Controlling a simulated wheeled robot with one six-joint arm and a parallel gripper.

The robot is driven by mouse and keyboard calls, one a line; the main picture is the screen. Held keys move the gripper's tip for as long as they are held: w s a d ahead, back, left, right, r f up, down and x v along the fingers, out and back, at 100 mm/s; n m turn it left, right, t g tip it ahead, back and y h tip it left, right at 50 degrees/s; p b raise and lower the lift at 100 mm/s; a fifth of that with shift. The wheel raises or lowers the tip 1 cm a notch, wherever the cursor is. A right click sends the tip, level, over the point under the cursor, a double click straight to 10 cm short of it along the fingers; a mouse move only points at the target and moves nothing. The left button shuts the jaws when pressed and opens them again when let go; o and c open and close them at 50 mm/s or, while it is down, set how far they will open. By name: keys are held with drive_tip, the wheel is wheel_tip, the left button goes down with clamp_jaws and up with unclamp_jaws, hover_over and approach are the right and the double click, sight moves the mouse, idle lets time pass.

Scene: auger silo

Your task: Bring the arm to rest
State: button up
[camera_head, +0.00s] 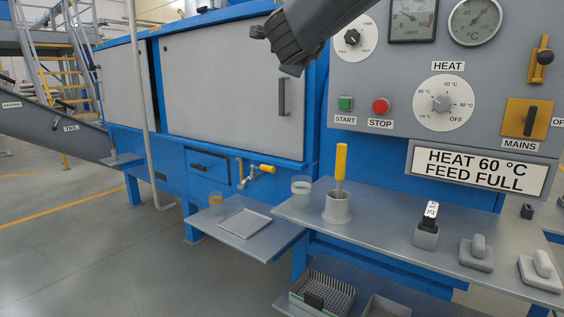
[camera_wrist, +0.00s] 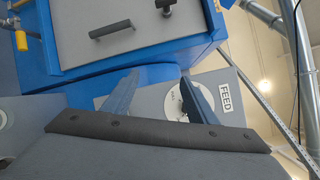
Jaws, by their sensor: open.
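My arm reaches in from the top of the head view, its dark grey end in front of the upper right edge of the blue machine. Its fingers cannot be made out there. In the wrist view my gripper (camera_wrist: 160,78) shows two blue-grey fingers set apart, with nothing between them. Behind them are a blue machine edge and a grey panel with a white dial and a FEED label (camera_wrist: 226,95). The gripper appears clear of these, though the exact gap cannot be told.
The control panel (camera_head: 398,88) has dials, START and STOP buttons and a yellow MAINS switch (camera_head: 526,118). On the steel shelf (camera_head: 385,222) stand a cup with a yellow-handled tool (camera_head: 338,207), a clear beaker (camera_head: 301,185) and grey blocks. A tray (camera_head: 245,223) lies lower left. The floor (camera_head: 110,255) at left is open.

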drive_tip(key=s+a+f+n+g+y, duration=0.2)
drive_tip(key=s+a+f+n+y, duration=0.3)
drive_tip(key=f+n, duration=0.45)
drive_tip(key=s+a+f+n+g+y, duration=0.1)
drive_tip(key=s+f+n+g, duration=0.45)
drive_tip(key=s+f, duration=0.45)
drive_tip(key=s+f+n+g+y, duration=0.2)
drive_tip(key=s+f+n+g, duration=0.2)
drive_tip(key=s+f+n, duration=0.55)
drive_tip(key=s+d+f+n+g+h, duration=0.1)
drive_tip(key=s+d+f+g, duration=0.1)
drive_tip(key=s+d+f, duration=0.3)
drive_tip(key=s+d+f+n+g+h, duration=0.1)
drive_tip(key=s+d+f+g+h, duration=0.1)
drive_tip(key=s+f, duration=0.35)
drive_tip(key=s+d+f+n+g+h, duration=0.1)
drive_tip(key=s+d+f+g, duration=0.15)
drive_tip(key=s, duration=0.55)
drive_tip(key=d+r+m+p, duration=0.3)
drive_tip(key=d+r+p, duration=0.6)
drive_tip(key=p, duration=0.8)
drive_tip(key=shift+w+r+h+p, duration=0.2)
drive_tip(key=shift+h+p, duration=0.1)
drive_tip(key=shift+p, duration=0.1)
drive_tip(key=shift+c, duration=0.2)
